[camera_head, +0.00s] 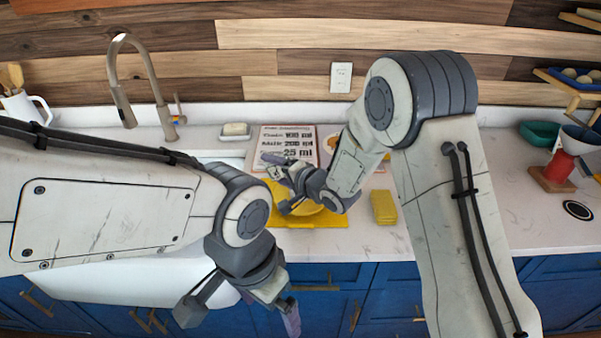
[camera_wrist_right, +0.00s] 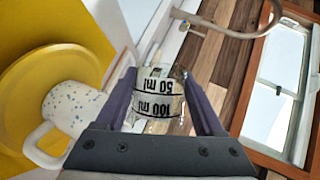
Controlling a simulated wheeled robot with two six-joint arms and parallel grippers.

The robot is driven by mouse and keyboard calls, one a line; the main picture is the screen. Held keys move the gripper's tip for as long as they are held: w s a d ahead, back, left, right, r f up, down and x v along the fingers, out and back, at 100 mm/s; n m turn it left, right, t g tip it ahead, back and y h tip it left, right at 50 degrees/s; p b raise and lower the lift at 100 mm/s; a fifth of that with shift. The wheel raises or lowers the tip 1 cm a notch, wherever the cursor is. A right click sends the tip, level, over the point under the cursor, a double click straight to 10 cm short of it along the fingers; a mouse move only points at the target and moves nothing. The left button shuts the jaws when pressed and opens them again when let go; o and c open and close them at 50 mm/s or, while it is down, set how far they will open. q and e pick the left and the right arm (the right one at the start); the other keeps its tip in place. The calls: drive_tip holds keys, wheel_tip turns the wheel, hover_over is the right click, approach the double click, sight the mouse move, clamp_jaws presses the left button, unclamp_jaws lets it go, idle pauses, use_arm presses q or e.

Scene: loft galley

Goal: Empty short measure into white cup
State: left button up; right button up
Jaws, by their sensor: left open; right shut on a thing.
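My right gripper (camera_wrist_right: 163,105) is shut on a clear measure (camera_wrist_right: 158,98) with black 50 ml and 100 ml marks. I cannot tell what is in the measure. In the head view my right gripper (camera_head: 277,184) is over the left side of a yellow mat (camera_head: 335,220). A white speckled cup (camera_wrist_right: 72,107) with a handle stands by a yellow plate (camera_wrist_right: 30,95), to the left of the gripper in the wrist view and apart from the measure. The cup is hidden by my arm in the head view. My left gripper (camera_head: 242,310) is open and empty, low in front of the blue cabinets.
A tap (camera_head: 125,90) and soap dish (camera_head: 235,132) are at the left.

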drive_tip(key=shift+w+d+r+m+p, duration=0.1)
drive_tip(key=shift+d+r+m+p, duration=0.1)
drive_tip(key=shift+r+p, duration=0.25)
drive_tip(key=shift+w+d+r+m+p, duration=0.1)
drive_tip(key=shift+d+r+m+p, duration=0.1)
drive_tip(key=shift+r+p, duration=0.25)
drive_tip(key=shift+d+f+m+y, duration=0.15)
drive_tip(key=shift+f+m+y, duration=0.25)
drive_tip(key=shift+m+y, duration=0.3)
idle(0.7)
drive_tip(key=shift+w+r, duration=0.1)
drive_tip(key=shift+r, duration=0.05)
idle(0.6)
